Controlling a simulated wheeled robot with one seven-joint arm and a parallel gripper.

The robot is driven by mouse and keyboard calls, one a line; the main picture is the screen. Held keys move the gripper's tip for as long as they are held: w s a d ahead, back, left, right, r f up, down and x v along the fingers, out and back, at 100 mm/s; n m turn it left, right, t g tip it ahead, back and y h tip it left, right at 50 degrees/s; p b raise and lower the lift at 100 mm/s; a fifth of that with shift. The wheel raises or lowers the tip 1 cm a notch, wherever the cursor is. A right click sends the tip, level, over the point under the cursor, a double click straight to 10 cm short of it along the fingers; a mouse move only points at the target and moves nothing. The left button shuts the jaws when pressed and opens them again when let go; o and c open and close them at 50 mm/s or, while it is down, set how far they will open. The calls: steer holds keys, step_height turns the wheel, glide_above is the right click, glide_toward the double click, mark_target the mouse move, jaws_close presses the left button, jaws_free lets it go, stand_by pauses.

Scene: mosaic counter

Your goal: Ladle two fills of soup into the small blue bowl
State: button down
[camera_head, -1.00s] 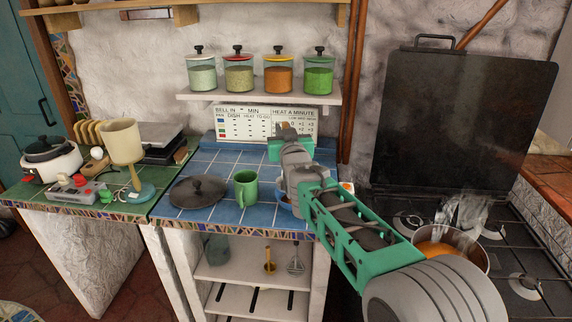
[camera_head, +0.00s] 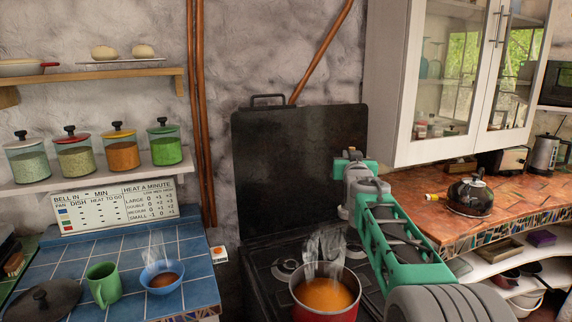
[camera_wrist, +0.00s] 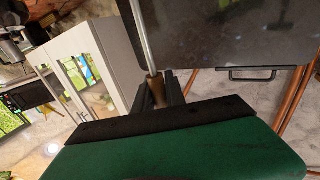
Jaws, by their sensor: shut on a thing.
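The small blue bowl (camera_head: 161,288) stands on the blue-tiled counter at the lower left of the head view, with brown, steaming contents in it. A red pot (camera_head: 328,314) of orange soup (camera_head: 325,294) stands on the stove, steaming. My gripper (camera_head: 352,160) is raised above the stove, in front of the dark upright lid. In the wrist view my gripper (camera_wrist: 160,92) is shut on the brown grip of a thin metal rod (camera_wrist: 143,35), which looks like the ladle's handle. The ladle's scoop is not visible in either view.
A green mug (camera_head: 103,284) and a dark pan lid (camera_head: 42,301) are left of the bowl. A black kettle (camera_head: 470,196) stands on the right counter under a white cabinet (camera_head: 395,85). The dark stove lid (camera_head: 290,170) rises behind the pot.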

steer(key=s+d+f, duration=0.1)
steer(key=s+d, duration=0.3)
steer(key=d, duration=0.3)
steer(key=s+d+f, duration=0.1)
steer(key=s+d, duration=0.4)
steer(key=d, duration=0.2)
steer(key=s+a+f+n+g+y, duration=0.1)
steer(key=s+a+n+y, duration=0.2)
steer(key=a+y, duration=0.35)
steer(key=s+a+f+n+g+y, duration=0.1)
steer(key=s+a+f+n+y, duration=0.15)
steer(key=a, duration=0.65)
steer(key=s+a+f+n+g+y, duration=0.1)
steer(key=s+a+n+y, duration=0.3)
steer(key=a, duration=0.4)
step_height(320, 180, down, 14)
steer(key=w+b, duration=0.1)
steer(key=b, duration=1)
steer(key=shift+r+y+b, duration=0.2)
steer(key=shift+y+b, duration=0.2)
